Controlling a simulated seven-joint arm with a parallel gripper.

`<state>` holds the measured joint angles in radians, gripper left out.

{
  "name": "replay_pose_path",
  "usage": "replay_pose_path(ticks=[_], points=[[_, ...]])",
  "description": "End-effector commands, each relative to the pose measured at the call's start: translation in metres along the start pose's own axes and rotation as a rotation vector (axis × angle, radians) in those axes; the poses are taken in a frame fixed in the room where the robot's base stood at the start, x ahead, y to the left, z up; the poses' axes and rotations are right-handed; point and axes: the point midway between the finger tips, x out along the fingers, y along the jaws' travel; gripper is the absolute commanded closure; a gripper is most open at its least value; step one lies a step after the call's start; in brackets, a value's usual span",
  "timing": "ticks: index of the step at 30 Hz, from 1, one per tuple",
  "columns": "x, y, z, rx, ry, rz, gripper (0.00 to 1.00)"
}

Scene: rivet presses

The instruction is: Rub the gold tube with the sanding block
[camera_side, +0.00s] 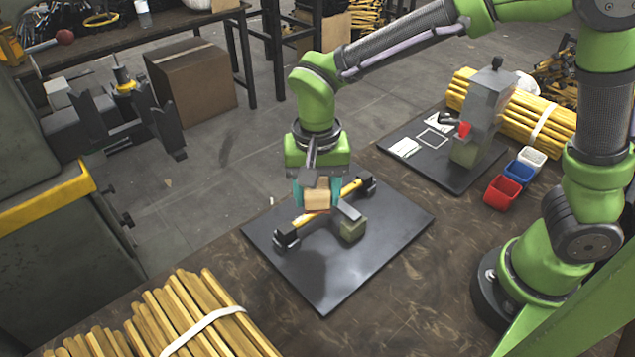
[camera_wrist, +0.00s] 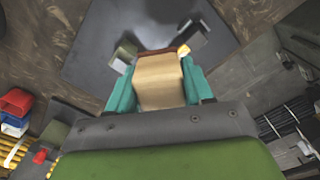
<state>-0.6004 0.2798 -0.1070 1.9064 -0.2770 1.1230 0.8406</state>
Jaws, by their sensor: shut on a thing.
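My gripper (camera_side: 318,192) has teal fingers and is shut on the tan sanding block (camera_side: 317,201). The block also shows between the fingers in the wrist view (camera_wrist: 160,82), with a reddish-brown lower edge. The gold tube (camera_side: 350,189) lies level across two dark holders on a black plate, one at each end. In the side view the block is over the middle of the tube and hides part of it. I cannot tell whether the block touches the tube.
The black plate (camera_side: 325,285) also carries a grey-green block with a flat arm (camera_side: 353,229). A second black plate with a grey press (camera_side: 482,112) stands behind right, near red (camera_side: 502,193), blue and white bins.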

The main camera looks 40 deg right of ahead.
Motion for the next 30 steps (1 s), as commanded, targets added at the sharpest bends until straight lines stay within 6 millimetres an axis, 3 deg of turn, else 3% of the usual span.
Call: replay_pose_path(ticks=[1, 5, 12, 20, 30], points=[[-0.002, -0.002, -0.013, 0.137, 0.001, -0.001, 0.73], [-0.007, -0.005, -0.032, 0.463, 0.001, -0.003, 0.73], [-0.016, -0.010, -0.040, 0.824, -0.005, -0.006, 0.73], [-0.011, -0.009, -0.039, 0.911, -0.007, 0.001, 0.73], [0.016, -0.009, -0.039, 0.908, -0.007, 0.002, 0.73]])
